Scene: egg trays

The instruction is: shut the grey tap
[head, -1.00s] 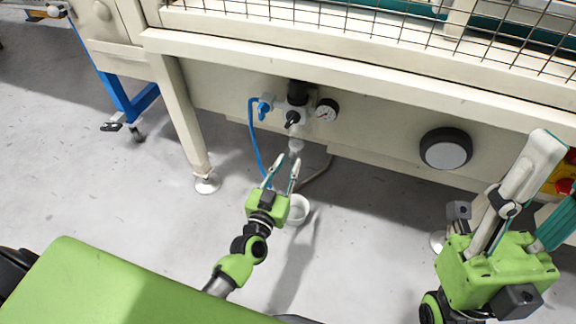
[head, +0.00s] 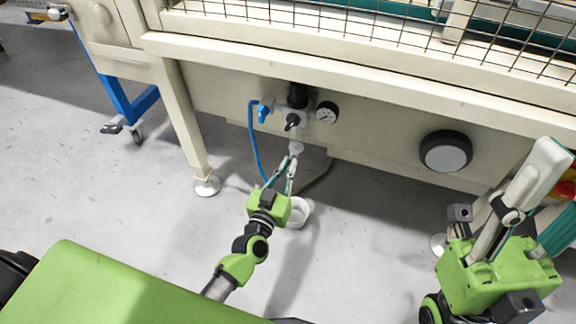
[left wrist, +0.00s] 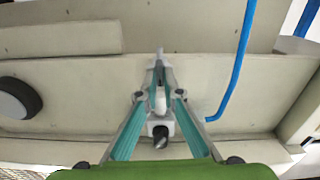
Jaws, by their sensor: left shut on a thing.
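The grey tap (head: 296,148) is a small pale part under the black-topped regulator unit on the beige machine panel, in the head view. My left gripper (head: 294,153) reaches up to it from below, its fingers drawn together on it. In the left wrist view the two teal-sided fingers meet at their tips (left wrist: 160,62), with pale and dark parts between them; the tap is mostly hidden, and I cannot tell how its handle is turned. My right gripper (head: 548,165) is at the right edge, apart from the tap, and its finger opening is unclear.
Above the tap are a black lever (head: 292,122), a pressure gauge (head: 327,112) and a blue valve (head: 264,112) with a blue hose (head: 253,145). A machine leg (head: 188,130) is to the left.

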